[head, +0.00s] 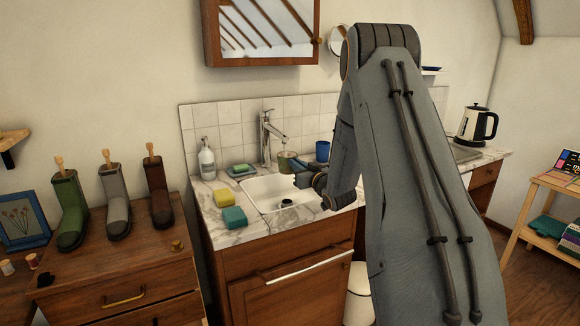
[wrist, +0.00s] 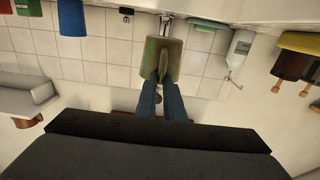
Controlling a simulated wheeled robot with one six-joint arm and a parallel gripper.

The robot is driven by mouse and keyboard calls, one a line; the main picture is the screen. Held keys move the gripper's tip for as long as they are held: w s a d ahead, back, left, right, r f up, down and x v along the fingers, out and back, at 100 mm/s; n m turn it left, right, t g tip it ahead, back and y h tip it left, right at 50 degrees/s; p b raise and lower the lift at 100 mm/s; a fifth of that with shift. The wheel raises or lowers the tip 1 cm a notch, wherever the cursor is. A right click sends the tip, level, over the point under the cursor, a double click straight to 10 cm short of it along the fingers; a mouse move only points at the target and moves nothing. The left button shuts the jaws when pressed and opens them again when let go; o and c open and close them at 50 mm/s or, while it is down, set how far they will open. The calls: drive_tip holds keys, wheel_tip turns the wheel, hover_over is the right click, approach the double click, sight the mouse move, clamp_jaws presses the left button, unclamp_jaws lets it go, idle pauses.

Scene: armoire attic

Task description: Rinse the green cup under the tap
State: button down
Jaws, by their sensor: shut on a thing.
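The green cup (head: 284,162) is over the sink (head: 262,192), just below the spout of the tap (head: 266,130) in the head view. My gripper (head: 298,164) reaches in from the right and is shut on the cup. The wrist view, which looks upside down, shows the green cup (wrist: 160,52) between the tips of my gripper's blue fingers (wrist: 162,86), with a handle-like part between them. The tap shows only partly behind the cup there. I cannot tell whether water runs or what is inside the cup.
A blue cup (head: 322,151) stands behind the sink, right of my gripper. A soap bottle (head: 206,160) and a green sponge (head: 241,168) are left of the tap. A yellow sponge (head: 224,198) and a teal sponge (head: 234,217) lie on the counter's front left. A kettle (head: 474,125) stands far right.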

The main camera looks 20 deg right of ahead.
drive_tip(key=shift+d, duration=0.5)
drive_tip(key=shift+a, duration=0.2)
drive_tip(key=shift+a, duration=0.4)
drive_tip(key=shift+d, duration=0.15)
drive_tip(key=shift+d, duration=0.45)
drive_tip(key=s+p, duration=0.2)
drive_tip(key=s, duration=0.6)
drive_tip(key=shift+d+p, duration=0.35)
idle(0.4)
